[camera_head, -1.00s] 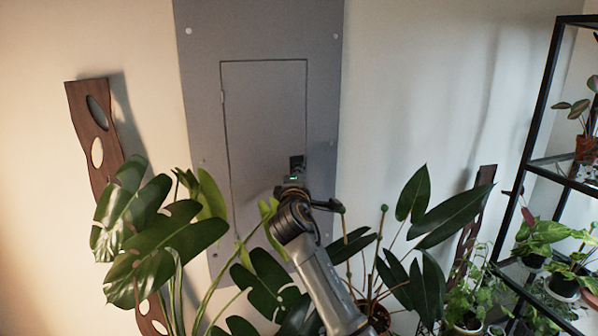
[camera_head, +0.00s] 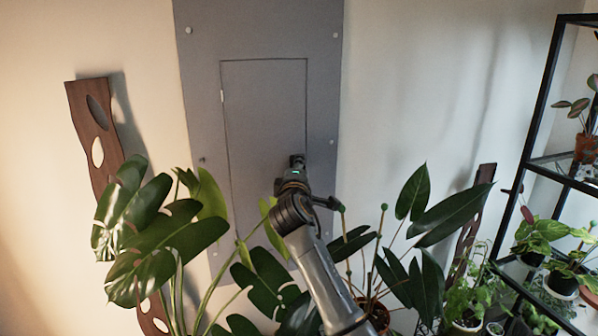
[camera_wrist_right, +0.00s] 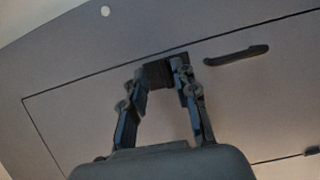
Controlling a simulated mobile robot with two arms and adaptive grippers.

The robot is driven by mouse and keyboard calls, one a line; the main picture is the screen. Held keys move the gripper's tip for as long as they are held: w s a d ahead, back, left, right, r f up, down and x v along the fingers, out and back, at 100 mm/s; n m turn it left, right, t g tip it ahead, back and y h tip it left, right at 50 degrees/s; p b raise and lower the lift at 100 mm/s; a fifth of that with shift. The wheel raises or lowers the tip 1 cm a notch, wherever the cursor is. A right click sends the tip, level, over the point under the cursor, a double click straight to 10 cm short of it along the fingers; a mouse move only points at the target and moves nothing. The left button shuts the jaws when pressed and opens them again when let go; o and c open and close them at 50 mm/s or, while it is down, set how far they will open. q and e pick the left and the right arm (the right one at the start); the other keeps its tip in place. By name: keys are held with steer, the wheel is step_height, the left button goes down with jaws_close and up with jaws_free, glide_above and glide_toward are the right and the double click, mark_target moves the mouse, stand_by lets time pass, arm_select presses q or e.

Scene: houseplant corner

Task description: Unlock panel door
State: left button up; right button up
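The grey panel door (camera_head: 262,110) is closed flush in its grey wall panel (camera_head: 200,90). A small dark latch (camera_head: 297,158) sits at the door's right edge. My right gripper (camera_head: 296,166) is right at the latch, and its fingers are hard to make out in the head view. In the right wrist view the gripper (camera_wrist_right: 160,72) has its two fingers apart, one on either side of the dark latch block (camera_wrist_right: 154,75). I cannot tell whether either finger touches it. A long dark shape (camera_wrist_right: 236,55) lies beside the latch. My left gripper is not in view.
A large-leaved plant (camera_head: 165,235) stands at the left, and another plant (camera_head: 425,240) stands right of my arm. Leaves surround the forearm. A wooden wall piece (camera_head: 90,130) hangs at the left. A black shelf (camera_head: 540,110) with pots stands at the right.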

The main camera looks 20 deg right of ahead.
steer(key=v, duration=1.1)
steer(key=shift+s+a+f, duration=0.2)
steer(key=shift+s, duration=0.15)
